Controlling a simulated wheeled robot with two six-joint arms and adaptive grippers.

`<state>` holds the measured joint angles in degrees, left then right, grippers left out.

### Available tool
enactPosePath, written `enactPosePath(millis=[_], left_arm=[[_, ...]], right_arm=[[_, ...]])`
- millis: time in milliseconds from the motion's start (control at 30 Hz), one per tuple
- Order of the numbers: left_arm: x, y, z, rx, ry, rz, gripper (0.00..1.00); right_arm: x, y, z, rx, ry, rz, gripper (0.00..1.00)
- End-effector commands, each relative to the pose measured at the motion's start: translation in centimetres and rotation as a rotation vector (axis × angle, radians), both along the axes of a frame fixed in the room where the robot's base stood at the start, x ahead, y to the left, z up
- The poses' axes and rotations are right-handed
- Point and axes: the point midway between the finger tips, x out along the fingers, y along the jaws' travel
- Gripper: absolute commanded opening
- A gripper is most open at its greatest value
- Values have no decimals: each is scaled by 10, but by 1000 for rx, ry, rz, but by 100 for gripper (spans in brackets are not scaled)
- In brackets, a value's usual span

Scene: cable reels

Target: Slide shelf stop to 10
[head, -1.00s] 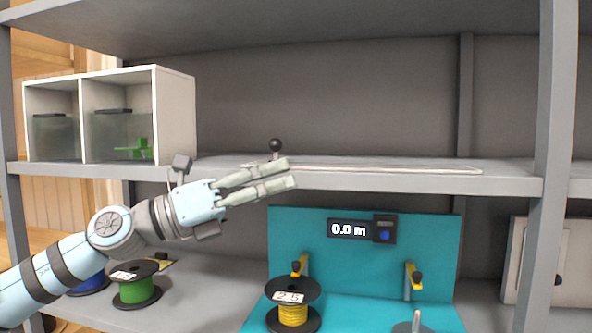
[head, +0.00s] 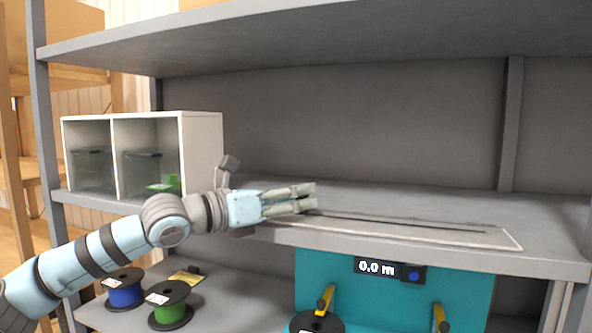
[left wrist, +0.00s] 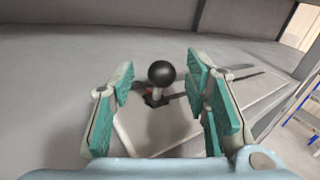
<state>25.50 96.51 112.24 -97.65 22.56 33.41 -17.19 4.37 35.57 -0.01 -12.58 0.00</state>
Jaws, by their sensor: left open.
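In the head view the knob is hidden behind the fingers. Scale numbers on the plate cannot be read. My right gripper is not in view.
A white two-bay box (head: 203,150) stands on the shelf at left. Below are a blue reel (head: 124,290), a green reel (head: 169,312) and a teal stand (head: 460,290) with a display (head: 377,268) reading 0.0 m. The shelf right of the gripper is clear.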

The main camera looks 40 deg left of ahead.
Motion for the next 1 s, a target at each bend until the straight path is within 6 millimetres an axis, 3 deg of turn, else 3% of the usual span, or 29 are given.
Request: enactPosePath(millis=[100,367,667,1000], left_arm=[[6,-2,0,8,5,3,42],[8,-2,-4,8,4,5,42],[7,-2,-3,8,3,6,0],[5,-5,-5,11,6,11,0]], right_arm=[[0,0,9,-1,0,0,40],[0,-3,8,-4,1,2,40],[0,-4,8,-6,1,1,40],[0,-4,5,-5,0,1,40]])
